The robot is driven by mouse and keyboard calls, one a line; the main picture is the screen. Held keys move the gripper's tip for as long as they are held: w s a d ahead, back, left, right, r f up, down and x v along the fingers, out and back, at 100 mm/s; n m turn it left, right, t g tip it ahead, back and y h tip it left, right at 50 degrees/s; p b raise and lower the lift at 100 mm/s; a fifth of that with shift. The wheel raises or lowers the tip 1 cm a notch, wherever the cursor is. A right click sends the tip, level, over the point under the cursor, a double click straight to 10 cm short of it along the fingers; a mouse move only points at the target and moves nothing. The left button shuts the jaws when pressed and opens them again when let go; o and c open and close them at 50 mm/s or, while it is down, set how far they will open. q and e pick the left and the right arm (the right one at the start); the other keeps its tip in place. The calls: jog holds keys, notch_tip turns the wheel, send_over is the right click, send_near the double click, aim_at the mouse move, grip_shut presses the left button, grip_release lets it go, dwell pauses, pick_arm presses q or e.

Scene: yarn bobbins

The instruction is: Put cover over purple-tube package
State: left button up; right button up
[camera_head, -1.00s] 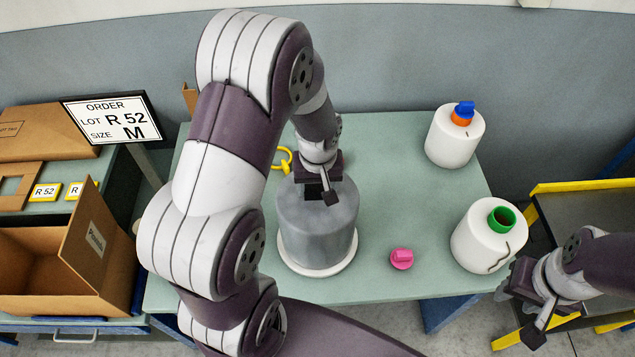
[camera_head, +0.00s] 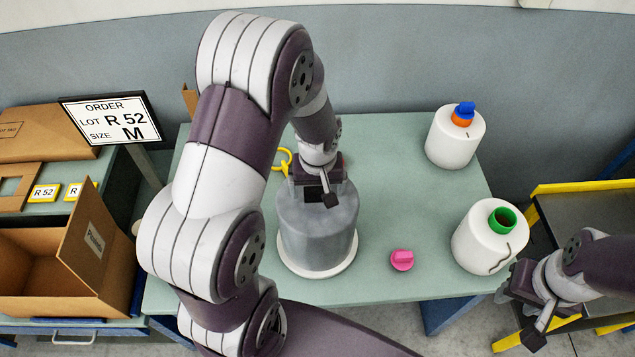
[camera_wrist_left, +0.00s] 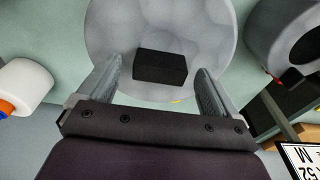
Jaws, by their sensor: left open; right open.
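The cover (camera_head: 318,235) is a grey, smoky dome standing upright on a white round base (camera_head: 315,274) on the green table. A black block-shaped handle (camera_wrist_left: 160,66) is on its top. My left gripper (camera_head: 322,190) is above the cover's top. In the left wrist view its fingers (camera_wrist_left: 156,82) are spread to either side of the handle, with gaps between. What is under the cover cannot be made out, and I see no purple tube. My right gripper (camera_head: 523,311) is open and empty, off the table's right front corner.
A white bobbin with a green tube (camera_head: 488,237) stands near my right gripper. A white bobbin with an orange and blue top (camera_head: 455,138) stands at the back right. A pink plug (camera_head: 402,260) lies right of the cover. A yellow ring (camera_head: 284,160) lies behind it.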

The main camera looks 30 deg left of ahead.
pick_arm(q)
notch_tip(320, 180, up, 12)
jog(key=s+b, duration=0.1)
jog(key=shift+d+r+b, duration=0.25)
jog(key=shift+d+b, duration=0.15)
jog(key=shift+s, duration=0.15)
jog(key=s+d+f+m+b, duration=0.2)
jog(key=s+d+f+m, duration=0.2)
jog(key=s+f+m, duration=0.2)
notch_tip(320, 180, down, 3)
jog(key=shift+s+d+r+m+h, duration=0.2)
jog(key=shift+s+m+h, duration=0.15)
jog(key=shift+s, duration=0.5)
